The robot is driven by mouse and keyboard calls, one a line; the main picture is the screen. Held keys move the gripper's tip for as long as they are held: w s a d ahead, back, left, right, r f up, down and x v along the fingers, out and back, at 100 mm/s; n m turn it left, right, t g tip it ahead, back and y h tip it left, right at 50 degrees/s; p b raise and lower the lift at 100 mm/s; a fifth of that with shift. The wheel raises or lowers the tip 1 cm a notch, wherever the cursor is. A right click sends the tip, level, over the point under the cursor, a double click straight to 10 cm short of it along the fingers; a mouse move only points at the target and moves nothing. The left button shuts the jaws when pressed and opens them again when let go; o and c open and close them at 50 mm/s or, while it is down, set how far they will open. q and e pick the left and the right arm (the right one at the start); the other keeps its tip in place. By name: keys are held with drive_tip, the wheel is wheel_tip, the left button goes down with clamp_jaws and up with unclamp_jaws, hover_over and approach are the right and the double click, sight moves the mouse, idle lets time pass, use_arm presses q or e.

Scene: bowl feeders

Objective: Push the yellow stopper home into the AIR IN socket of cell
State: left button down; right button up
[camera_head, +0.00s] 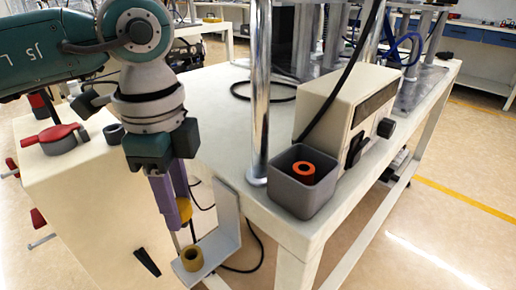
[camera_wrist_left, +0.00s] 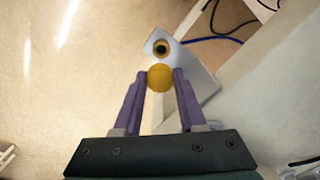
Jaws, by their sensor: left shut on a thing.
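My left gripper (camera_head: 180,213) has purple fingers and is shut on the yellow stopper (camera_head: 184,211), which is round. In the left wrist view the stopper (camera_wrist_left: 160,78) sits between the fingertips (camera_wrist_left: 160,80). A brass-coloured ring socket (camera_head: 192,259) stands on the foot of a grey metal bracket (camera_head: 228,225) at the table corner. In the head view the stopper is above the socket, apart from it. In the wrist view the socket (camera_wrist_left: 161,47) shows its dark hole just beyond the stopper. No AIR IN label is readable. My right gripper is not in view.
A grey bin (camera_head: 303,202) holding an orange ring (camera_head: 303,173) stands on the white table's (camera_head: 225,135) corner, beside a beige instrument box (camera_head: 345,100) and a metal post (camera_head: 260,100). A white cabinet (camera_head: 70,190) with red handles is at left. Dark cables hang behind the bracket.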

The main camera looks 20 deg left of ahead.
use_arm(q)
drive_tip(key=shift+w+a+f+b, duration=0.1)
drive_tip(key=shift+a+f+b, duration=0.15)
drive_tip(key=shift+f+b, duration=0.2)
wheel_tip(320, 180, down, 4)
drive_tip(key=b, duration=0.4)
drive_tip(key=shift+f, duration=0.15)
drive_tip(key=shift+f+b, duration=0.6)
drive_tip(key=shift+f, duration=0.2)
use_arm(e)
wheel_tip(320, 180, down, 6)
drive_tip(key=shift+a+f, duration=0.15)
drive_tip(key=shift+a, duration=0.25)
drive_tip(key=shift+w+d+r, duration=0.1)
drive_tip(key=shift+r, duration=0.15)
use_arm(q)
drive_tip(key=shift+f+p, duration=0.15)
drive_tip(key=shift+p, duration=0.4)
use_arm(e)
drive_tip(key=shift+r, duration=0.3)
use_arm(q)
drive_tip(key=shift+f+b, duration=0.85)
drive_tip(key=shift+f, duration=0.45)
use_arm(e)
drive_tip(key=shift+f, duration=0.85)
